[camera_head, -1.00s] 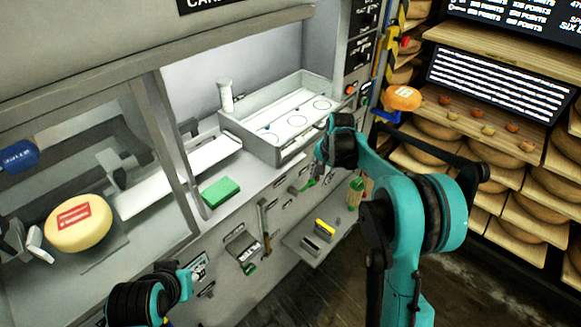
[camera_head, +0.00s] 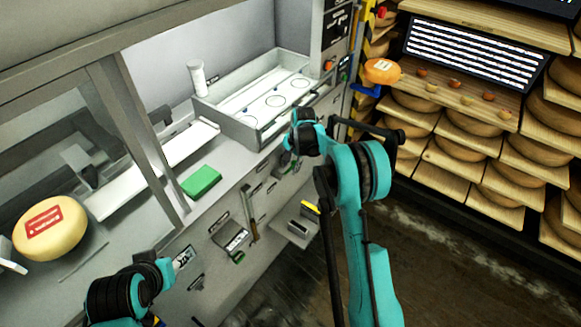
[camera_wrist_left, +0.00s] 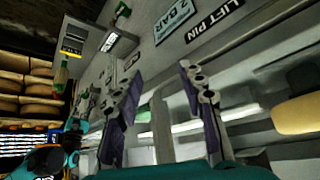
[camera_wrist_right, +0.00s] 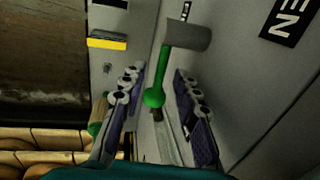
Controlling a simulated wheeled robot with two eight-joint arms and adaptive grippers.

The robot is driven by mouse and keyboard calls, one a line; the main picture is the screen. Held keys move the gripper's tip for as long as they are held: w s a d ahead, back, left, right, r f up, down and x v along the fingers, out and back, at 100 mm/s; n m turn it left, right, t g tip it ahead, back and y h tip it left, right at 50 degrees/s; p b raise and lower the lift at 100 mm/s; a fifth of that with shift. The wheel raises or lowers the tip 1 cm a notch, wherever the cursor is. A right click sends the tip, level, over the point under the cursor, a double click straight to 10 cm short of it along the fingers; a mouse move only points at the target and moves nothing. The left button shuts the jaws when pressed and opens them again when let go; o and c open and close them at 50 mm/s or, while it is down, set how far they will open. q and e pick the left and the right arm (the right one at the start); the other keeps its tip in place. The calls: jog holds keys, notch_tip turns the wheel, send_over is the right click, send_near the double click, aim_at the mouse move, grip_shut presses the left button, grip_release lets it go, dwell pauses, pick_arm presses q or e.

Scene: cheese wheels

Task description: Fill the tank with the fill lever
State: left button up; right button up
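The tank (camera_head: 238,130) is a pale open basin with rings on its floor, on the counter left of my right arm. A green lever with a ball end (camera_wrist_right: 155,97) sticks out of a grey cylinder on the panel in the right wrist view. My right gripper (camera_wrist_right: 155,112) is open, its fingers on either side of the lever's ball end, with no clear contact. In the head view the right gripper (camera_head: 288,160) is at the panel below the tank, partly hidden by its wrist. My left gripper (camera_wrist_left: 162,105) is open and empty, facing the panel near the "LIFT PIN" label.
A green block (camera_head: 201,181) lies on the counter. A cheese wheel (camera_head: 50,228) sits behind glass at left. A small shelf (camera_head: 290,232) juts from the lower panel. Cheese racks (camera_head: 470,150) stand at right; the floor before them is clear.

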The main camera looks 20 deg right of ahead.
grip_shut()
